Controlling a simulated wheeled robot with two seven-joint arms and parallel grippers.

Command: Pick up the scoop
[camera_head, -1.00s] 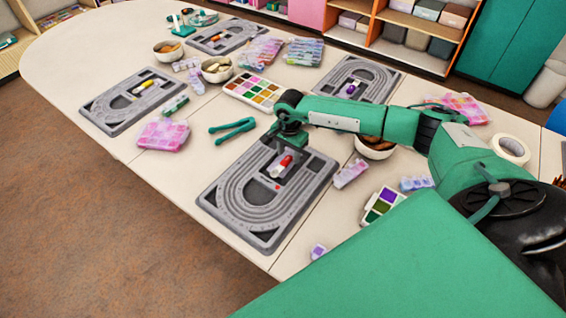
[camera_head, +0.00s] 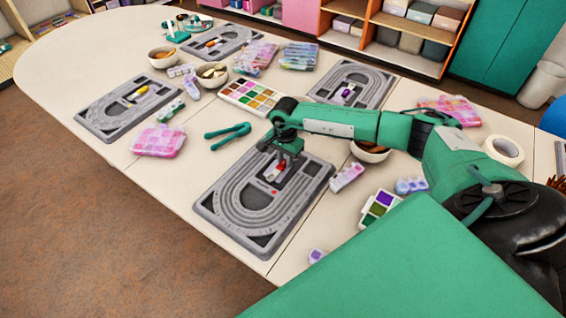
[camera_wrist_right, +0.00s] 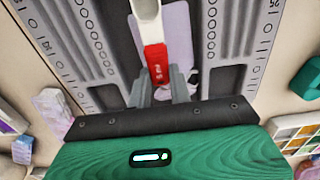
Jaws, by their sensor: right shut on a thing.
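The scoop (camera_wrist_right: 151,52) has a red handle and a pale scoop end. In the right wrist view its handle lies between the two fingers of my right gripper (camera_wrist_right: 162,88), which is shut on it. In the head view my right gripper (camera_head: 282,164) points down over the recessed middle of the nearest grey bead board (camera_head: 222,202) and hides most of the scoop. I cannot tell whether the scoop is clear of the board. My left gripper is not in view.
Teal tongs (camera_head: 228,135) lie left of my right gripper. A pink bead box (camera_head: 160,141) and other grey boards (camera_head: 349,84) lie around the table. The nearest table edge is bare.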

